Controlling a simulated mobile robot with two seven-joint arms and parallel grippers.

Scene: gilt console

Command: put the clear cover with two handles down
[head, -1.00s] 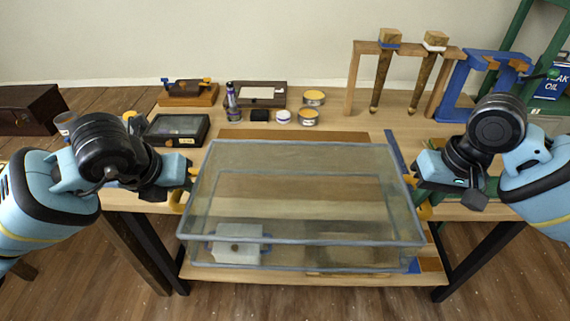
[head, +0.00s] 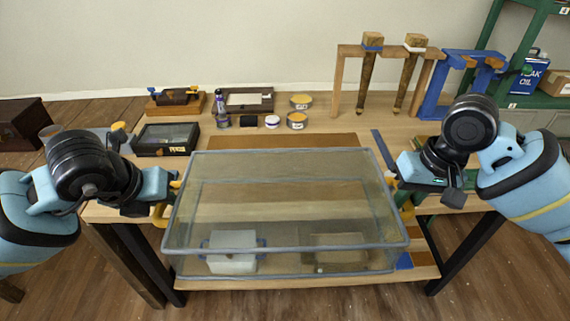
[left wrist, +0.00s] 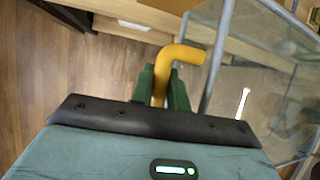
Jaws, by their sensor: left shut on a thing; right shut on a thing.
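The clear cover (head: 290,220) is a large see-through box with grey edges. It is held level between my two grippers, in front of and partly over the table's front edge. My left gripper (head: 172,190) is shut on its yellow left handle (head: 161,213); the left wrist view shows the green fingers (left wrist: 164,88) around the yellow handle (left wrist: 180,54). My right gripper (head: 398,183) is shut at the cover's right side, on the other yellow handle (head: 407,210), mostly hidden by the gripper.
The wooden table (head: 330,118) holds a dark display box (head: 168,138), several tins and a bottle (head: 221,108) behind the cover. A wooden stand (head: 385,58) and a blue stand (head: 447,88) are at the back right. A lower shelf (head: 300,282) with a pale box (head: 232,250) shows through the cover.

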